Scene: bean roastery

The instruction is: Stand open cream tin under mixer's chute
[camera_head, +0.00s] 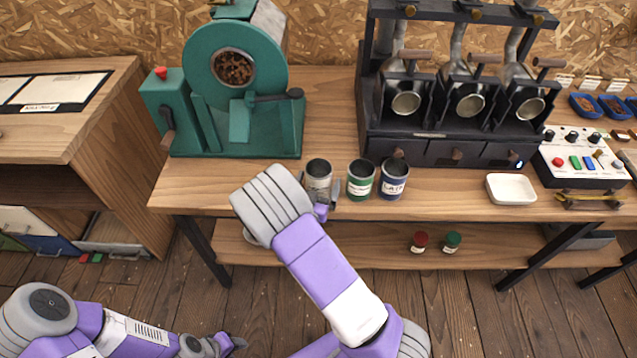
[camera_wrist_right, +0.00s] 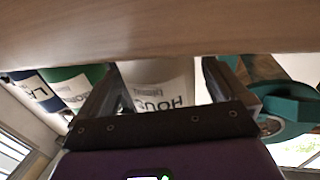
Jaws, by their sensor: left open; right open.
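The open cream tin (camera_head: 319,182) stands upright on the bench, its dark mouth facing up. It also shows in the right wrist view (camera_wrist_right: 157,84), its lettering upside down between my fingers. My right gripper (camera_head: 320,190) is open, with one finger on each side of the tin; I cannot tell whether they touch it. The teal mixer (camera_head: 180,110) stands left of the tin, with beans behind its round window. Its chute (camera_head: 239,122) juts from the front, and the bench below it is clear. My left gripper (camera_head: 228,345) is open and empty, low over the floor.
A green tin (camera_head: 361,186) and a blue tin (camera_head: 393,184) stand close to the right of the cream tin. A black three-drum roaster (camera_head: 455,120) is behind them. A white dish (camera_head: 511,189) sits farther right. A lower shelf holds two small jars.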

